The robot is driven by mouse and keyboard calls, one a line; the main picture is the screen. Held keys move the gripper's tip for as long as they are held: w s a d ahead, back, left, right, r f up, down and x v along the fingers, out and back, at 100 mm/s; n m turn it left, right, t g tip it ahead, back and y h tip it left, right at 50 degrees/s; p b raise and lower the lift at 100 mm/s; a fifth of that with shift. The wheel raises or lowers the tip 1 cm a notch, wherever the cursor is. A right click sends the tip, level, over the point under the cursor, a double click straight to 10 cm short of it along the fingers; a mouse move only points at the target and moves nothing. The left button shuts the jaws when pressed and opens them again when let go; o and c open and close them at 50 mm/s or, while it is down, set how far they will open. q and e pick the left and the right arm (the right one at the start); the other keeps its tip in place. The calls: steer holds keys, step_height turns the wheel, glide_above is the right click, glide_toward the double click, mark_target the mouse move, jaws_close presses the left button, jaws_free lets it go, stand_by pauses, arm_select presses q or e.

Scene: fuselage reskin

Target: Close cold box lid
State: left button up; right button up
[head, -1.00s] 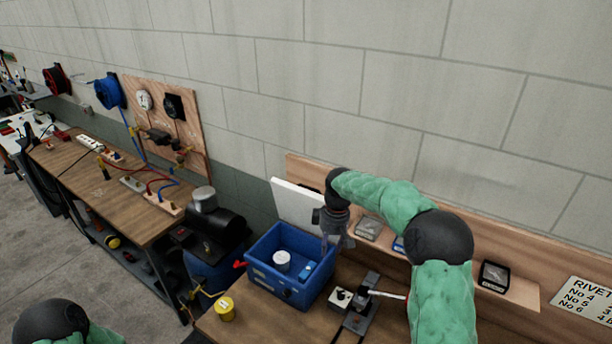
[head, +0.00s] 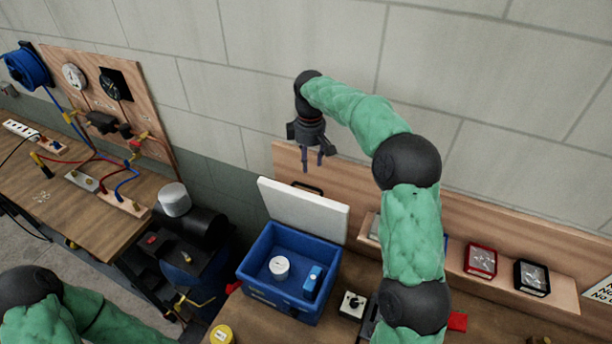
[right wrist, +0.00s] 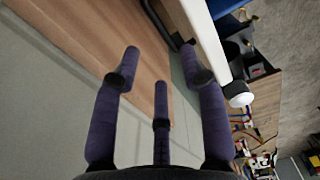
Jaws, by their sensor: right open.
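The blue cold box (head: 262,292) stands on the wooden bench with its top open. Its white lid (head: 303,212) stands raised at the back of the box, tilted up toward the wall. In the box are a white round tub (head: 279,267) and a blue item (head: 313,281). My right gripper (head: 313,163) is open and empty, above and behind the lid's top edge, fingers pointing down. In the right wrist view the open fingers (right wrist: 165,75) show, with the lid's white edge (right wrist: 205,38) beside them. My left gripper is out of view; only its arm shows at bottom left.
A wooden back panel (head: 290,160) and wall stand close behind the lid. A shelf with small trays (head: 481,260) lies right of the box. A yellow tin (head: 221,335) and a small switch box (head: 352,305) are near the box. A black compressor (head: 190,235) stands to the left.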

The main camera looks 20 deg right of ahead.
step_height(320, 180, down, 9)
steer(key=shift+w+r+p, duration=0.1)
steer(key=shift+w+p, duration=0.05)
steer(key=shift+p, duration=0.5)
steer(key=shift+w+f, duration=0.1)
steer(key=shift+f, duration=0.3)
jaws_close()
